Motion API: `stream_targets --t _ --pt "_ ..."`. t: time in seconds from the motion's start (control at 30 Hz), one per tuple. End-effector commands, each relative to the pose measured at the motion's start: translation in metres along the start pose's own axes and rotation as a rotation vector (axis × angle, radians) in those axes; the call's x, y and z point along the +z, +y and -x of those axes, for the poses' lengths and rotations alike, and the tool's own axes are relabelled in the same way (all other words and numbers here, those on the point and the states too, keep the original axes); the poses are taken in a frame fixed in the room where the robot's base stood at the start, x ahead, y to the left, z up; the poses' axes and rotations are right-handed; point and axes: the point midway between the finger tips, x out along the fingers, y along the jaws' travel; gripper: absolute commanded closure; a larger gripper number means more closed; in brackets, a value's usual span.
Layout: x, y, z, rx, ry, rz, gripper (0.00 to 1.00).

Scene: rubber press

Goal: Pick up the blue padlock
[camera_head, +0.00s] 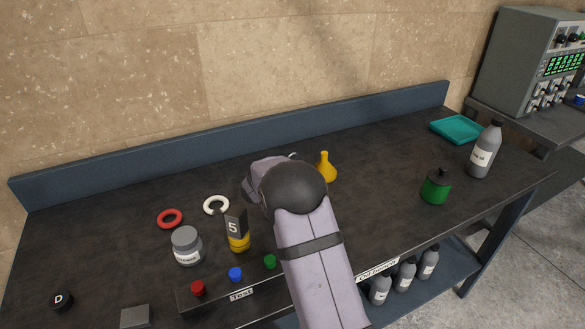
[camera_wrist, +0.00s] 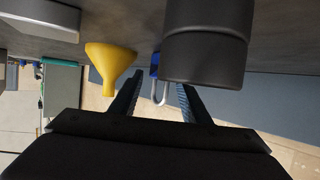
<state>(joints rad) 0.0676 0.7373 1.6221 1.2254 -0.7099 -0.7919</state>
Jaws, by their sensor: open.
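The blue padlock (camera_wrist: 154,64) shows in the wrist view, where the picture appears upside down. Its blue body is partly hidden by a dark grey cylinder (camera_wrist: 206,50), and its grey shackle points down in the picture. My gripper (camera_wrist: 157,90) is open, with one finger on each side of the shackle in the picture. I cannot tell whether either finger touches it. In the head view, my arm covers the gripper and most or all of the padlock.
A yellow funnel (camera_head: 326,169) stands right of my arm; it also shows close to the left finger in the wrist view (camera_wrist: 108,62). A white ring (camera_head: 216,205), yellow container (camera_head: 239,243) and grey jar (camera_head: 187,246) are left. A green bottle (camera_head: 435,188) stands farther right.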

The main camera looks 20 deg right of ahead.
Motion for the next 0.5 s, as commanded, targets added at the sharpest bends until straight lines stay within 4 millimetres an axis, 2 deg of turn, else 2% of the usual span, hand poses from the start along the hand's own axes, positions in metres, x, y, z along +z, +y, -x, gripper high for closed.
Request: stream_targets --t 0.3,0.5 --pt "0.0 0.0 -0.036 0.002 -0.002 -0.001 0.57" --pt "0.0 0.0 -0.046 0.001 -0.001 0.0 0.57"
